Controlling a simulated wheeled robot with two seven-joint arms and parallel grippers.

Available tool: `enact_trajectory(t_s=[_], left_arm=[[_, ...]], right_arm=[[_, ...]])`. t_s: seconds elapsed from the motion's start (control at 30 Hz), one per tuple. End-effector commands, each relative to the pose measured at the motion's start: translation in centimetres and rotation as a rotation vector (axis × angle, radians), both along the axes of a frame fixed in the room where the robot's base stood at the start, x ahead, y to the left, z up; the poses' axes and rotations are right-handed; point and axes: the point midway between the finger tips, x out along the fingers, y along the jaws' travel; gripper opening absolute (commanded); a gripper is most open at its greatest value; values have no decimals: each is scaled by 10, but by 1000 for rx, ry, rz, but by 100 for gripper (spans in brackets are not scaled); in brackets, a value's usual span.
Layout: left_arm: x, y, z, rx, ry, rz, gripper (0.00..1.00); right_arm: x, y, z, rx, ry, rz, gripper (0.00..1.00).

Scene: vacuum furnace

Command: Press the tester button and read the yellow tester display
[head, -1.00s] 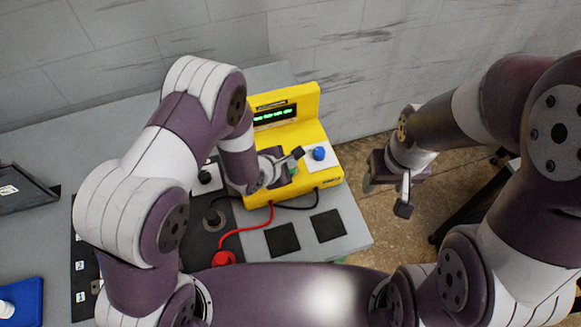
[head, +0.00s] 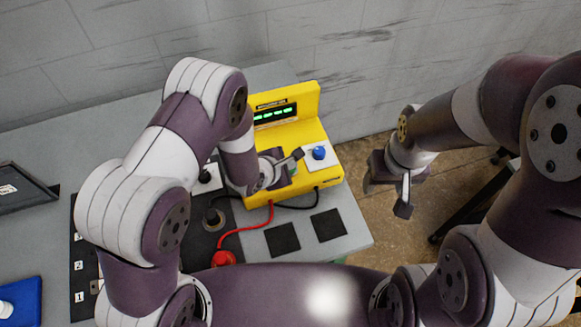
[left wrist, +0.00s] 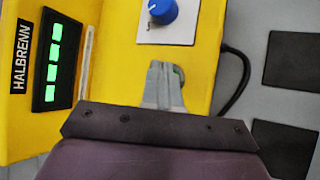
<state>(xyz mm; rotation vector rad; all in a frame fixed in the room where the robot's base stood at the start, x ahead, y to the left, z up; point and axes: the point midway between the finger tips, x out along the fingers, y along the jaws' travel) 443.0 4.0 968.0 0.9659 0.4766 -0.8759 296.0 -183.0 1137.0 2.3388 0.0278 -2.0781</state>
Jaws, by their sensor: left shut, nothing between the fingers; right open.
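The yellow tester (head: 312,130) stands on the bench against the wall, and its display (head: 274,115) is lit with several green blocks. In the left wrist view the display (left wrist: 52,65) shows them as separate bright blocks, with no readable characters. My left gripper (head: 289,172) is shut and empty, pointing down at the tester's lower face. My right gripper (head: 384,180) is open and empty, right of the tester, over the floor.
A blue knob (head: 319,153) sits on a white plate right of my left gripper. Red (head: 245,231) and black (head: 297,207) leads run from the tester's front. Two dark squares (head: 283,239) mark the bench. A blue tray (head: 22,302) and a dark panel (head: 22,188) lie left.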

Motion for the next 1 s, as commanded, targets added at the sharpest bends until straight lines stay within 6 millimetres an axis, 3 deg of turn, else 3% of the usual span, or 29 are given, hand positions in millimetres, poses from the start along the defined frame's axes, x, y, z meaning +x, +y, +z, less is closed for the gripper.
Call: enact_trajectory(t_s=[1.0], left_arm=[[0, 0, -7, 1, 1, 0, 0]], right_arm=[[0, 0, -5, 0, 0, 0, 59]])
